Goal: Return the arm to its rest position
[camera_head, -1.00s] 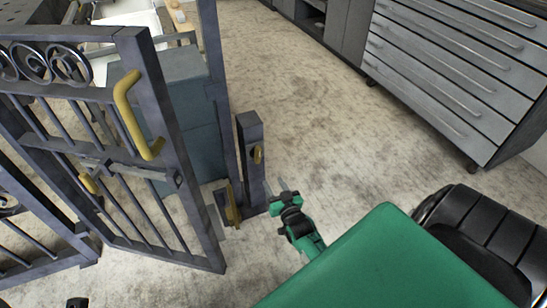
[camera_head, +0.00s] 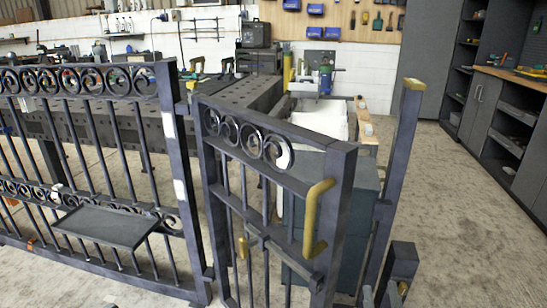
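A short post (camera_head: 403,262) with a small yellow fitting stands low at the right, cut off by the bottom edge.
A fixed fence panel (camera_head: 90,150) with a small tray (camera_head: 105,227) fills the left. Behind are a dark perforated workbench (camera_head: 235,95) and a blue-grey cabinet (camera_head: 335,215). Shelving and cabinets (camera_head: 495,105) line the right. The floor (camera_head: 460,210) at right is clear.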

